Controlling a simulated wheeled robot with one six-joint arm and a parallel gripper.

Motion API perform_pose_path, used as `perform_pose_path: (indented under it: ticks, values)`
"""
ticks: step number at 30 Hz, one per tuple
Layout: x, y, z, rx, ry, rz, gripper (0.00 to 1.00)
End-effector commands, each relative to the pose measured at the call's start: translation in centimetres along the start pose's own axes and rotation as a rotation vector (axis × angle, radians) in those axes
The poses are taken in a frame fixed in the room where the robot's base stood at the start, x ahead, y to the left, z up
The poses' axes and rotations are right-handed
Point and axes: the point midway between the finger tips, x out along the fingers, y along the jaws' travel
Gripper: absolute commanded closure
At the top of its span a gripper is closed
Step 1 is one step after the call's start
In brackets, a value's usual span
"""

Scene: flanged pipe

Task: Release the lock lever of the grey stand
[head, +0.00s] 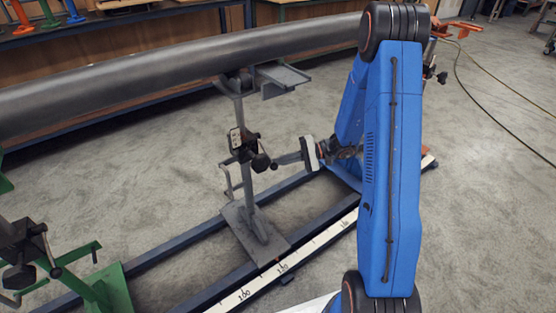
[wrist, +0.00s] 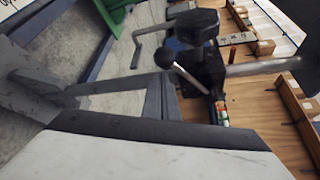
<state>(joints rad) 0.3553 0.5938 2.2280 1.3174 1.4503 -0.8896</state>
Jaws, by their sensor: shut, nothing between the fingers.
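The grey stand (head: 240,118) stands upright on a flat foot plate under the long pipe. Its dark clamp (head: 238,143) sits partway up the post and also shows in the wrist view (wrist: 208,66). The lock lever (wrist: 190,79) is a thin metal rod with a black ball knob (wrist: 164,56); the ball shows in the head view (head: 261,162) too. My gripper (head: 278,160) is shut and empty, just right of the ball in the head view. In the wrist view its fingertips (wrist: 168,100) are close to the lever; I cannot tell whether they touch.
A black star knob (wrist: 197,27) and a crank handle (wrist: 150,38) sit beside the lever. The grey pipe (head: 140,83) runs overhead. A green stand (head: 105,288) is at lower left. Dark floor rails with a white scale (head: 275,272) run below. Floor at right is mostly clear.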

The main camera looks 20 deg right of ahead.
Motion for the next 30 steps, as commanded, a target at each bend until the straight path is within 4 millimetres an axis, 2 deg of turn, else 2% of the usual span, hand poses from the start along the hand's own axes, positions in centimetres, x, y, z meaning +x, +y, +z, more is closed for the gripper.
perform_pose_path:
  ticks: [6,20,30]
  values:
    - [-0.3,-0.1,0.9,-0.001,0.000,0.000,1.00]
    - [-0.4,-0.1,1.0,0.012,0.001,0.007,1.00]
    - [-1.2,-1.5,2.5,0.156,0.002,0.090,1.00]
